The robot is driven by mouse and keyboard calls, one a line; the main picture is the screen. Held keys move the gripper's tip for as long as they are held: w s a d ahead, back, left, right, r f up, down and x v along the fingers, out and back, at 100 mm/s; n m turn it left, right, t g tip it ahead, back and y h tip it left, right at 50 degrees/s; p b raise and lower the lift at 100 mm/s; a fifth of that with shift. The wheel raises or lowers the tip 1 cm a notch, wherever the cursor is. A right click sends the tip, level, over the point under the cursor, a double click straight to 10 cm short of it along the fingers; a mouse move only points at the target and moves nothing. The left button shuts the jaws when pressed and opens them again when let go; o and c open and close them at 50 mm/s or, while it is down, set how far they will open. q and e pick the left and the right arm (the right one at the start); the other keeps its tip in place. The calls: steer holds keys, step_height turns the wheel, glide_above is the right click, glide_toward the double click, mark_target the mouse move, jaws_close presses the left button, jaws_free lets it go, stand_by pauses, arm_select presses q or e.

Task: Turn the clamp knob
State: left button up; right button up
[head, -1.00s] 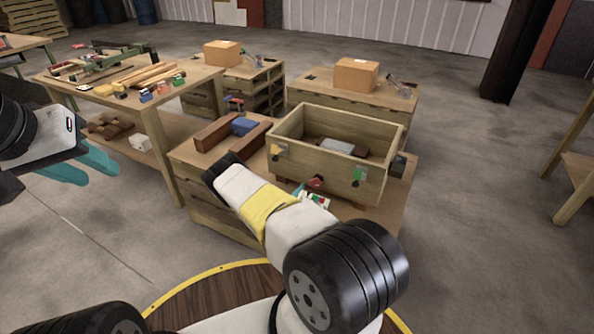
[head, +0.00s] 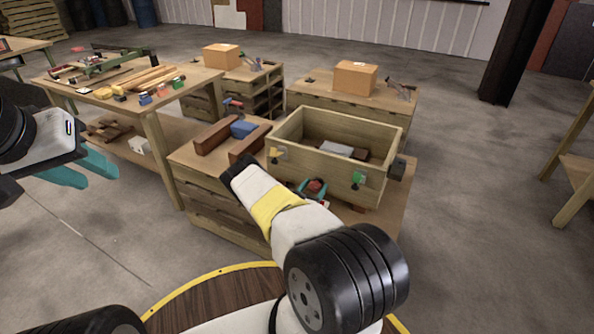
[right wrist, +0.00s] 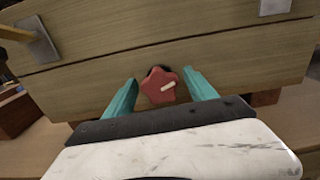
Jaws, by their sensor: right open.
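The clamp knob is a red lobed knob (right wrist: 160,86) with a pale bar mark, on the front wall of a wooden box (head: 318,168); it also shows in the head view (head: 316,186). My right gripper (right wrist: 161,88) is open, with one teal finger on each side of the knob; I cannot tell whether they touch it. In the head view the right gripper (head: 312,188) is partly hidden by its own arm. My left gripper (head: 98,171) is at the left, away from the box, with its teal fingers apart and nothing between them.
The box stands on a wooden workbench (head: 205,206) with grey and brown blocks inside. Brown bars (head: 216,136) and a blue block (head: 243,129) lie left of it. A green knob (head: 358,180) and a yellow piece (head: 277,155) are on its front.

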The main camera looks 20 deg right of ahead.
steer(key=shift+w+d, duration=0.15)
steer(key=c, duration=1.4)
steer(key=shift+m, duration=2.8)
steer(key=o, duration=1.4)
